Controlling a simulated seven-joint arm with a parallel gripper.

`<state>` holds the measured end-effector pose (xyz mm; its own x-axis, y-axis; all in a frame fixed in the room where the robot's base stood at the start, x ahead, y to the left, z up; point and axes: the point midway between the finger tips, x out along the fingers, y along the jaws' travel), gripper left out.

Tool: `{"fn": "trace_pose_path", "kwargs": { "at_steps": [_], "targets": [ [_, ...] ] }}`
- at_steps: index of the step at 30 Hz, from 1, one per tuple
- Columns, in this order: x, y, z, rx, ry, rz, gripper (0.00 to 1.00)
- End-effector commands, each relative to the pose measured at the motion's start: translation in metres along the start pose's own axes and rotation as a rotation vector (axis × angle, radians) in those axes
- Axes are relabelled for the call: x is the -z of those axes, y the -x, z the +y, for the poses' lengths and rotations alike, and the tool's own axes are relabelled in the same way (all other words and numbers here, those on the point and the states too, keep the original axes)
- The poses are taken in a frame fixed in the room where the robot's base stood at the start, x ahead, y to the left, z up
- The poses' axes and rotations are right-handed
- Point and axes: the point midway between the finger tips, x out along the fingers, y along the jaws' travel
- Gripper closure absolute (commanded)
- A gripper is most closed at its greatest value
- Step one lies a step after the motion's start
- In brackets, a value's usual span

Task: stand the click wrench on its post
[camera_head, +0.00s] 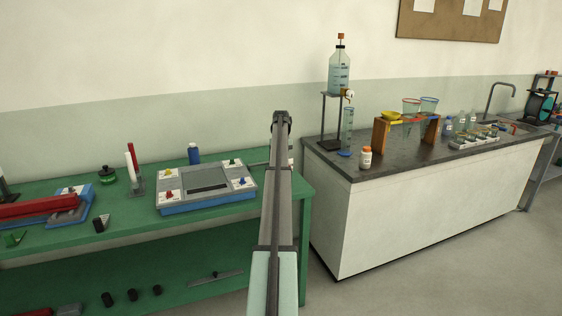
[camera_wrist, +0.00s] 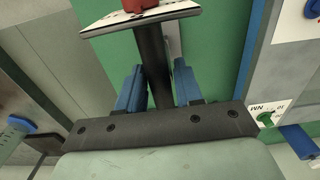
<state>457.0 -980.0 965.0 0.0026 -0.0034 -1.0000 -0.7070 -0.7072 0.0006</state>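In the wrist view, the two blue fingers of my gripper (camera_wrist: 158,88) stand close on both sides of a dark round shaft (camera_wrist: 154,62). I take this to be the click wrench. A white plate with dark marks and a red part shows at its far end; I cannot tell whether both belong to it. I cannot make out the post for certain; a grey rod end shows just left of my arm, at the tester.
A grey and blue tester (camera_head: 207,187) with coloured knobs sits on the green bench (camera_head: 130,216). A blue bottle (camera_head: 194,154) stands behind it. A red and white upright pair (camera_head: 133,168) stands left. A dark-topped counter (camera_head: 400,150) with glassware is at right, beyond a floor gap.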

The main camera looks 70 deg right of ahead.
Motion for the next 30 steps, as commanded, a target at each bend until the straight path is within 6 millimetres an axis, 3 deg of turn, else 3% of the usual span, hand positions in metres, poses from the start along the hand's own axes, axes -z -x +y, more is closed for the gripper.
{"fn": "trace_pose_path", "kwargs": {
  "at_steps": [7, 17, 23, 30],
  "targets": [
    [0.0, -0.001, 0.0, 0.0, 0.0, -0.001, 0.42],
    [0.0, 0.004, 0.0, 0.001, 0.0, -0.001, 0.42],
    [0.001, 0.03, 0.0, 0.0, 0.0, 0.0, 0.42],
    [0.001, 0.078, 0.001, 0.0, 0.0, 0.001, 0.42]
  ]
}}
